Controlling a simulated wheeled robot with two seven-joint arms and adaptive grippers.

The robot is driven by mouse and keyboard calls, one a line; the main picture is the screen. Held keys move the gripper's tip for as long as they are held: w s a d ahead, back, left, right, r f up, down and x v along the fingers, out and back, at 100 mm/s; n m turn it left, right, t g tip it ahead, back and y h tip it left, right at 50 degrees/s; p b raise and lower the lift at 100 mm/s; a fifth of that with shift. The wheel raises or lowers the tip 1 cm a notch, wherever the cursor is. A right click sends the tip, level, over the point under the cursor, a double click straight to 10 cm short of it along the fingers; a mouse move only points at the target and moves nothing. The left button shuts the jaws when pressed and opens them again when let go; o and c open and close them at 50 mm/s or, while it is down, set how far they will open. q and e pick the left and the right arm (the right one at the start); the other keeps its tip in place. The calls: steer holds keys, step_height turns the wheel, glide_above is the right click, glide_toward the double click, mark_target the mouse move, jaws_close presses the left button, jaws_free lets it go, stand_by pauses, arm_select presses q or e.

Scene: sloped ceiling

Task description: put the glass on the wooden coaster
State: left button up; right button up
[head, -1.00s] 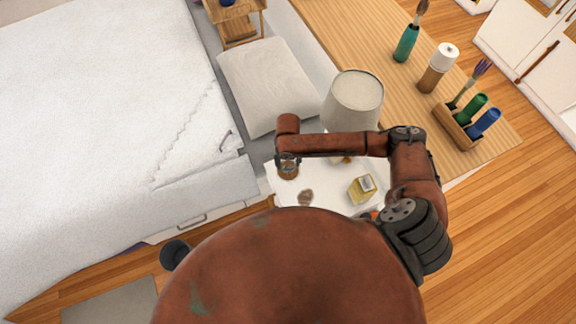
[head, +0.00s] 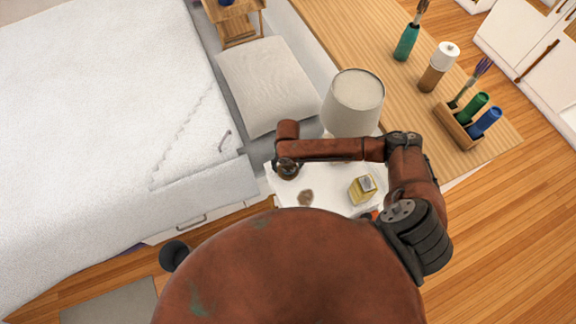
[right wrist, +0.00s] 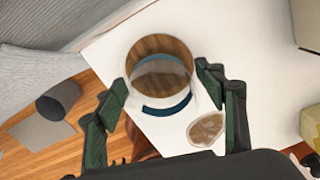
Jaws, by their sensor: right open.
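The round wooden coaster (right wrist: 160,48) lies on the white bedside table, below my right gripper in the right wrist view. The clear glass (right wrist: 163,88), with a dark blue curved band at its lower side, overlaps the coaster in that view. I cannot tell for sure whether it rests fully on it. My right gripper (right wrist: 162,84) is open, with its green-padded fingers apart on either side of the glass. In the head view the right gripper (head: 287,170) is over the table's left part and largely hides glass and coaster. My left gripper is not in view.
The white bedside table (head: 332,195) also bears a small brown slice (head: 305,197), a yellow bottle (head: 362,188) and a lamp (head: 354,100). The bed (head: 95,110) is to the left. A dark bin (head: 175,254) stands on the floor.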

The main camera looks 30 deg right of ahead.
step_height(320, 180, up, 12)
steer(key=p, duration=0.2)
steer(key=shift+r, duration=0.15)
stand_by(0.5)
